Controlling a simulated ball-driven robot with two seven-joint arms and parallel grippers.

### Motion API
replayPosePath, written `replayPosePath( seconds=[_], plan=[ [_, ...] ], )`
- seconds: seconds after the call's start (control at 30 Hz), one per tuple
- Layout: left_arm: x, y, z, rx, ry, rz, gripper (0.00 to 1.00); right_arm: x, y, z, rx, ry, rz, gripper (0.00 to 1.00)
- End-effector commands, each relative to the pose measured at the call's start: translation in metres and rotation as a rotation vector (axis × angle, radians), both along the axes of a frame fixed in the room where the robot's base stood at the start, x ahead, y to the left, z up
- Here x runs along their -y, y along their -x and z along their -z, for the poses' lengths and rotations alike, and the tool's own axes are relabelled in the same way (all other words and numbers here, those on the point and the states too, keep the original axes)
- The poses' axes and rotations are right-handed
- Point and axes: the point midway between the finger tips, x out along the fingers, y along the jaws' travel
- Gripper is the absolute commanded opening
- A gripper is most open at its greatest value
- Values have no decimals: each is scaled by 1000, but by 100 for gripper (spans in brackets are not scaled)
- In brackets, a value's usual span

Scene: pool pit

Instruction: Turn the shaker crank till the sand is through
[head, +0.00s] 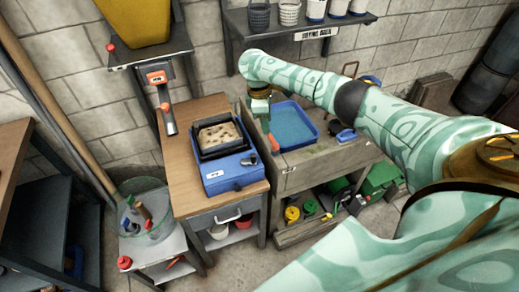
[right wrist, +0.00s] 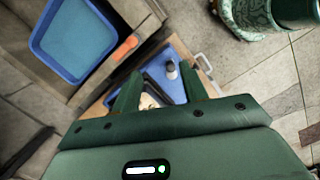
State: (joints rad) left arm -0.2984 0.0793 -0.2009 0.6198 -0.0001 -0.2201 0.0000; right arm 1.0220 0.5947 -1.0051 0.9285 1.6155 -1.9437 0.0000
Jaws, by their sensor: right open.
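The shaker (head: 228,176) is a blue box on the wooden cabinet top, with a black-framed sieve (head: 203,152) holding pale, lumpy sand (head: 217,134). The crank (head: 251,159), with a dark knob, sits at the shaker's right side. In the right wrist view the crank knob (right wrist: 171,70) shows grey and black, beyond and between the fingers. My right gripper (head: 264,122) is open and empty, above and to the right of the shaker, apart from the crank. Its green fingers (right wrist: 162,88) partly hide the shaker in the right wrist view. My left gripper is out of view.
A blue tray (head: 292,127) lies on the grey bench to the right, with an orange item (head: 273,143) near its edge. A yellow hopper (head: 137,22) stands on a shelf at the upper left. A clear tub (head: 146,209) stands at the lower left.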

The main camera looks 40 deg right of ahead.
Motion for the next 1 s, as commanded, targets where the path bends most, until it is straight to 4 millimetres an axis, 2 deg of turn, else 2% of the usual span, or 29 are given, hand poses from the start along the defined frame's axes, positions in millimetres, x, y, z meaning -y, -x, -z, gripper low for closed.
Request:
replayPosePath(
  seconds=[0.1,0.2,0.33,0.47,0.57,0.67,1.0],
  plan=[
    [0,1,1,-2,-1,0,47,-23,-9,0,96,-25,436,43],
    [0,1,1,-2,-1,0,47,-36,-15,-1,137,-53,758,43],
    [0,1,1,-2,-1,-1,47,-41,-19,-1,154,-65,1034,43],
    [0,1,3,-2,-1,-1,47,-41,-20,2,158,-59,1140,43],
    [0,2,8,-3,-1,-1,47,-41,-19,13,157,-58,1153,43],
    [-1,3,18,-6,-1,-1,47,-42,-19,34,155,-58,1150,43],
    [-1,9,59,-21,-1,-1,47,-42,-20,122,155,-54,1148,43]
  ],
)
